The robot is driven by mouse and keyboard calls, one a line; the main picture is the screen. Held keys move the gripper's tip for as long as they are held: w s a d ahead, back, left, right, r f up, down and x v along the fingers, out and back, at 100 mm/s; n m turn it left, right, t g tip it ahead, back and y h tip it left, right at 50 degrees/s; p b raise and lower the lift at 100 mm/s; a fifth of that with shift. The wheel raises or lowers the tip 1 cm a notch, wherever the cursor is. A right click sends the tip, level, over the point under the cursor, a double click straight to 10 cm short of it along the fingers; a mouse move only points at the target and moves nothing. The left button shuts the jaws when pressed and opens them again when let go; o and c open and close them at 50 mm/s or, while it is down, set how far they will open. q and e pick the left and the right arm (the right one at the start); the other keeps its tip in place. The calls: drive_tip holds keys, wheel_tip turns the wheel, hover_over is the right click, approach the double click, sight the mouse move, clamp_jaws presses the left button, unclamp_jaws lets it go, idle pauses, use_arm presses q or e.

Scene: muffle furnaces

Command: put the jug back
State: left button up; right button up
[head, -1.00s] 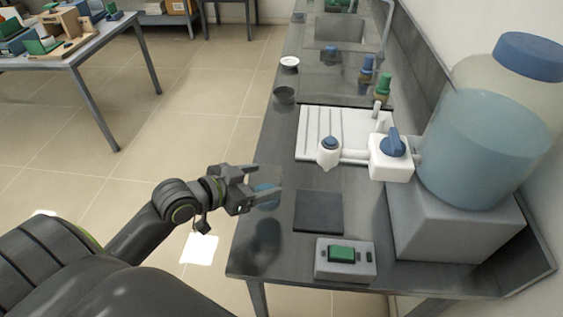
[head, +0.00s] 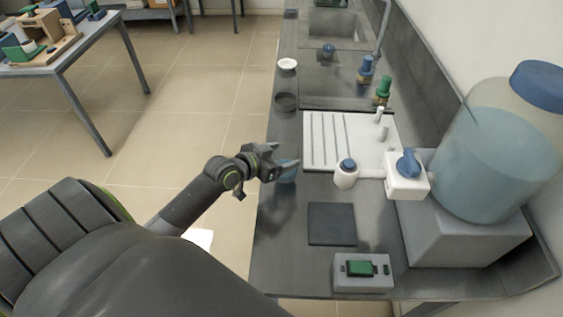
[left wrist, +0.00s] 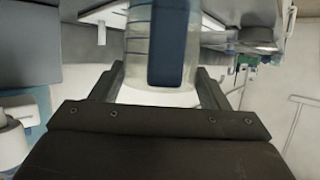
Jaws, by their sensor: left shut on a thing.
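The jug (left wrist: 138,50) is clear with marked lines and a broad blue strip, and it fills the upper middle of the left wrist view. My left gripper (head: 284,164) is shut on it, with one finger on each side. In the head view only a small bluish part of the jug (head: 289,171) shows beyond the fingers. The jug is over the left part of the dark bench, in front of the white draining board (head: 322,128). I cannot tell how high it is above the bench. My right gripper is not in view.
A dark square pad (head: 332,223) and a grey box with a green display (head: 362,270) lie near the bench front. A dark round dish (head: 286,101) sits beyond the gripper.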

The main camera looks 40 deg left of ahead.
use_arm(q)
wheel_tip(320, 180, down, 2)
drive_tip(key=shift+f, duration=0.45)
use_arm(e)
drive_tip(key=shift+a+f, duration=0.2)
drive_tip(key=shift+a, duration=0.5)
use_arm(q)
drive_tip(key=o, duration=0.7)
drive_tip(key=shift+f, duration=0.1)
drive_tip(key=o, duration=0.5)
drive_tip(key=shift+c, duration=0.2)
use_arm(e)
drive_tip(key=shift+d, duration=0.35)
use_arm(q)
drive_tip(key=shift+r, duration=0.2)
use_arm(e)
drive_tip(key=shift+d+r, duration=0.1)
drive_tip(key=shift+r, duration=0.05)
